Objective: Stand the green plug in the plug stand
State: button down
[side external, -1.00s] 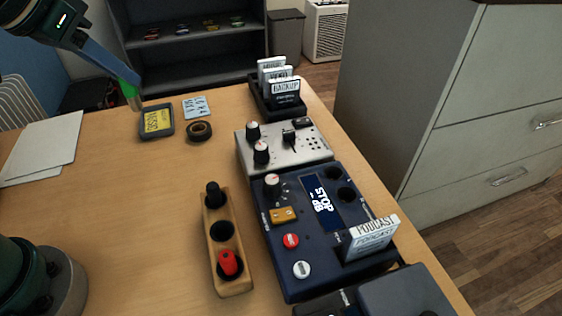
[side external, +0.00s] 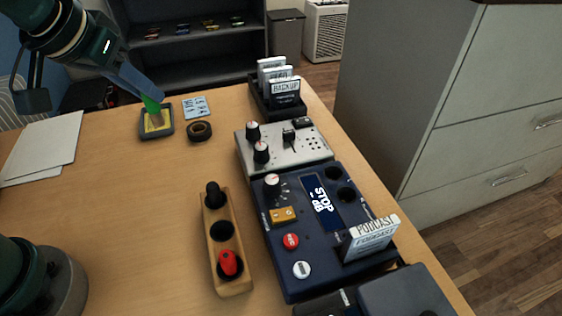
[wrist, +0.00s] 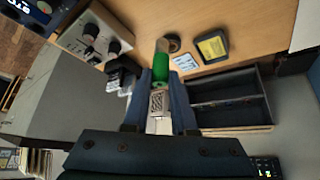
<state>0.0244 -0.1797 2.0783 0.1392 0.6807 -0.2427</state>
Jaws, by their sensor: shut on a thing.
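The green plug (side external: 151,104) is between the fingers of my gripper (side external: 147,96), which is shut on it, above the far left of the desk. In the wrist view the plug (wrist: 162,64) sticks out past the fingertips (wrist: 160,82), with a tan tip and a pale patterned part between the fingers. The wooden plug stand (side external: 236,288) is nearer the camera in the side view, well away from my gripper. It holds a black plug (side external: 214,194) at its far end and a red plug (side external: 230,263) at its near end. Its middle hole (side external: 222,231) is empty.
A dark blue device (side external: 290,252) with knobs stands right of the stand, with a grey knobbed box (side external: 300,146) behind it. A black rack of cards (side external: 262,101) is farther back. A tape roll (side external: 199,131) and dark-framed yellow card (side external: 147,133) lie near the plug. Desk left of the stand is clear.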

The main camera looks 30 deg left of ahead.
jog(key=s+d+f+m+h, duration=0.2)
jog(key=d+f+m, duration=0.1)
jog(key=d, duration=0.5)
jog(key=m+h, duration=0.2)
jog(key=m, duration=0.2)
send_over(233, 224)
jog(key=s+a, duration=0.1)
jog(key=s, duration=0.2)
notch_tip(233, 224, down, 2)
jog(key=f, duration=0.1)
jog(key=shift+g, duration=0.3)
jog(key=shift+w+f, duration=0.15)
jog(key=shift+f, duration=1.1)
jog(key=shift+w+f, duration=0.1)
jog(key=shift+f, duration=1.15)
jog(key=shift+a+f, duration=0.1)
jog(key=shift+f, duration=0.6)
jog(key=c, duration=0.6)
grip_release()
jog(key=shift+c, duration=0.2)
